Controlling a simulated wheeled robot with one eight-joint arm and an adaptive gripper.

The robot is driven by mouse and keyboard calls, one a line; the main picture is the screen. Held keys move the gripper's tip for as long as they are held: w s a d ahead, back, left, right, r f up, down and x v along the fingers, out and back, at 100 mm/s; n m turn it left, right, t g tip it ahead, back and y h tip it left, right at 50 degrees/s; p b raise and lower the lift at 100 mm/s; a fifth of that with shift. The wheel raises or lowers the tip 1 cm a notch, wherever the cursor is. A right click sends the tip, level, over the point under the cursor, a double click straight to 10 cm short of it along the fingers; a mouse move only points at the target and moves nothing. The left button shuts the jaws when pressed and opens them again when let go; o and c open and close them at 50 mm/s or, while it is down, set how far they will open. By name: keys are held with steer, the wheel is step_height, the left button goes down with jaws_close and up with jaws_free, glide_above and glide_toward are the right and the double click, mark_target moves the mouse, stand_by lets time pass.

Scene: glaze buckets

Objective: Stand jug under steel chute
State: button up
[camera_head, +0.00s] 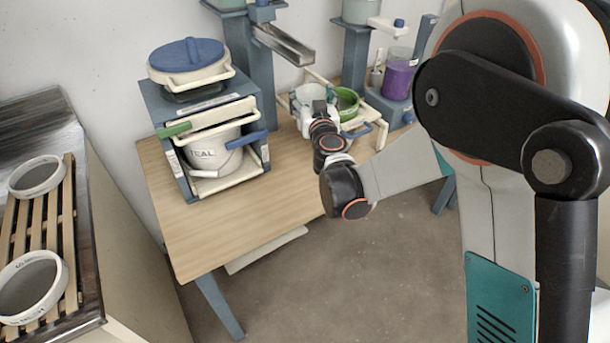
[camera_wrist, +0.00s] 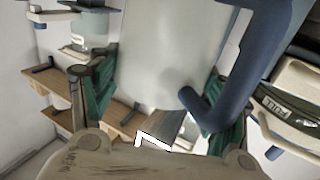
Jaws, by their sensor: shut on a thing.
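The steel chute (camera_head: 285,45) is an open metal trough on a blue-grey post, sloping down to the right above the table in the head view. The jug is a pale cylinder (camera_wrist: 170,55) with a thick blue handle, filling the middle of the wrist view. My gripper (camera_wrist: 158,100) has its teal fingers on either side of the jug and is shut on it. In the head view my gripper (camera_head: 318,108) is over the back of the table, below and right of the chute's lower end. A pale rim there seems to be the jug, largely hidden by my gripper.
A blue-grey stand (camera_head: 208,105) holds a TEAL bucket (camera_head: 212,155) and a blue-lidded pot (camera_head: 188,58) on top. A green bowl (camera_head: 347,102) and a purple container (camera_head: 397,80) are close right of my gripper. The table's front (camera_head: 225,225) is clear.

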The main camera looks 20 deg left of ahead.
steer(key=shift+s+a+f, duration=0.15)
steer(key=shift+a+f, duration=0.05)
steer(key=shift+a, duration=0.25)
steer(key=shift+s+a+f, duration=0.15)
steer(key=shift+a+f, duration=0.05)
steer(key=shift+a, duration=0.2)
step_height(320, 180, down, 19)
steer(key=b, duration=0.7)
steer(key=shift+f, duration=0.1)
steer(key=o, duration=1.1)
steer(key=shift+f, duration=0.1)
